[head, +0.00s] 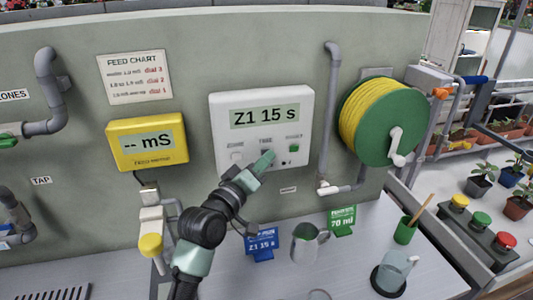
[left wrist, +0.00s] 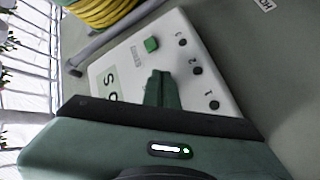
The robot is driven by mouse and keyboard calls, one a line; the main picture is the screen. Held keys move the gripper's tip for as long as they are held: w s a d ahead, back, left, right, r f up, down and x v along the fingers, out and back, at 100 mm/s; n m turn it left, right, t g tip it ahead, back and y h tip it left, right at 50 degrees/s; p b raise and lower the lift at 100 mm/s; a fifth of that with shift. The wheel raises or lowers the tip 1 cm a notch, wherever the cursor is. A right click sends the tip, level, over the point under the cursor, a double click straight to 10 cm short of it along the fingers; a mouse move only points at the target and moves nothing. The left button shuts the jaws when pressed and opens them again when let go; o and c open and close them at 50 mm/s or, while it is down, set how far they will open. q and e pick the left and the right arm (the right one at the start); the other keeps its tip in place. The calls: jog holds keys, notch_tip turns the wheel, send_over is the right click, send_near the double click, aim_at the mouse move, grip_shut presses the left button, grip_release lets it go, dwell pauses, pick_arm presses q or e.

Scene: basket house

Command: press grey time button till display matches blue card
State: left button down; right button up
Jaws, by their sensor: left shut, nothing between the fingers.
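The white controller box (head: 305,97) is on the wall, and its display (head: 264,115) reads "Z1 15 s". The blue card (head: 262,246) stands on the bench and appears to read "Z1 15 s". My left gripper (head: 264,160) is shut and empty, with its tips at the middle button under the TIME label. The grey time button is hidden behind the fingertips, so I cannot tell whether they touch it. In the left wrist view the shut fingers (left wrist: 158,90) lie over the controller face (left wrist: 178,30). The green button (left wrist: 151,44) is beside them. My right gripper is not in view.
A yellow meter (head: 148,158) is left of the controller. A green hose reel (head: 378,152) and a grey pipe (head: 330,110) are on its right. A metal jug (head: 305,243), a green card (head: 342,221) and a green cup (head: 406,231) stand on the bench below.

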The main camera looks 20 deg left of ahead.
pick_arm(q)
jog(key=shift+s, duration=0.1)
jog(key=shift+s+d+p, duration=0.4)
jog(key=shift+s+d, duration=0.05)
jog(key=shift+s, duration=0.2)
jog(key=shift+s+d+p, duration=0.5)
jog(key=shift+s+d, duration=0.2)
jog(key=shift+s, duration=0.35)
jog(key=shift+s+d+p, duration=0.5)
jog(key=shift+s+d, duration=0.2)
jog(key=shift+s, duration=0.3)
jog(key=shift+f, duration=0.1)
